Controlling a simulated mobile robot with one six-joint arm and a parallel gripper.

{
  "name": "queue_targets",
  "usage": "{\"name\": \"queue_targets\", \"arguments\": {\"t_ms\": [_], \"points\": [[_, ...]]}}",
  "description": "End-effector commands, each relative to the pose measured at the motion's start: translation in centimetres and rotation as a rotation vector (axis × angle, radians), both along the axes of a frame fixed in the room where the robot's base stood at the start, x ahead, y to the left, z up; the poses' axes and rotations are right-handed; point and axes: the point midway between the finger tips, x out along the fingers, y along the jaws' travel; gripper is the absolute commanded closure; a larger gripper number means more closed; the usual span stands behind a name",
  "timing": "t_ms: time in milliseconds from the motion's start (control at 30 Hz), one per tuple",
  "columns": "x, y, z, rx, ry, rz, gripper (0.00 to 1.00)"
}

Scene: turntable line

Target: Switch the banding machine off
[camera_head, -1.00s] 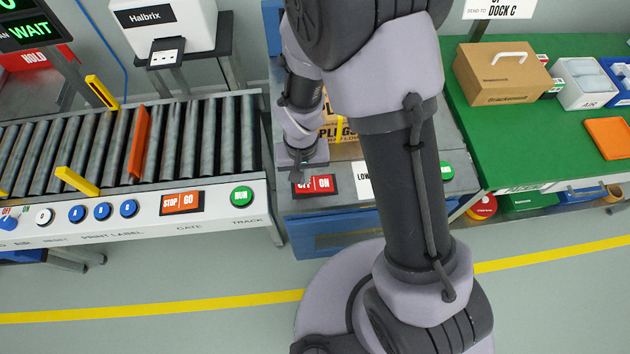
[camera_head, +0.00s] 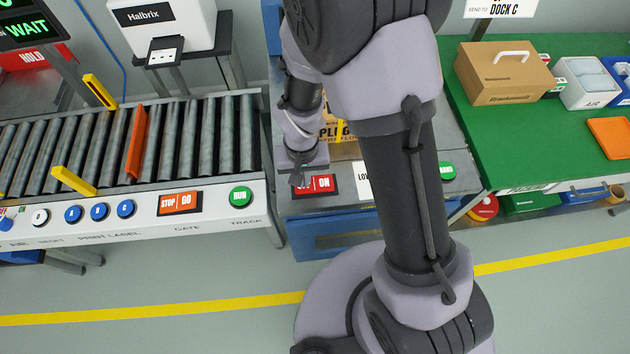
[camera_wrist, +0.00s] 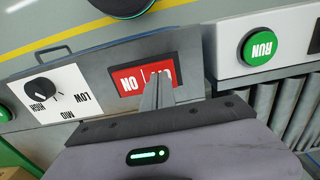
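The banding machine (camera_head: 335,225) has a grey top and a blue body, and stands in the middle behind my arm. Its red OFF/ON switch (camera_head: 322,184) is on the front edge of the top. In the wrist view the switch (camera_wrist: 128,80) shows ON clear, with OFF partly covered by my fingers. My gripper (camera_head: 297,181) is at the OFF half, its fingers together and empty. In the wrist view the gripper (camera_wrist: 157,90) points at OFF. I cannot tell whether the tips touch it or which side is pressed.
A LOW/MID/HIGH knob (camera_wrist: 40,88) sits beside the switch. A green BAND button (camera_head: 447,170) is at the machine's right. The roller conveyor on the left has a green RUN button (camera_head: 240,196) and a STOP/GO switch (camera_head: 180,203). A green table (camera_head: 510,135) is at right.

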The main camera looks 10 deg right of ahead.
Motion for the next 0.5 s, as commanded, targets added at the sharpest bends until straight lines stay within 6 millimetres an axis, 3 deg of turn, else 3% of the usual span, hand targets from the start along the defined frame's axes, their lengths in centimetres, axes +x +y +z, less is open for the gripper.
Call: {"name": "queue_targets", "arguments": {"t_ms": [267,500], "points": [[0.0,0.0,0.1,0.000,0.000,0.000,1.00],[0.0,0.0,2.7,0.000,-0.001,0.000,1.00]]}}
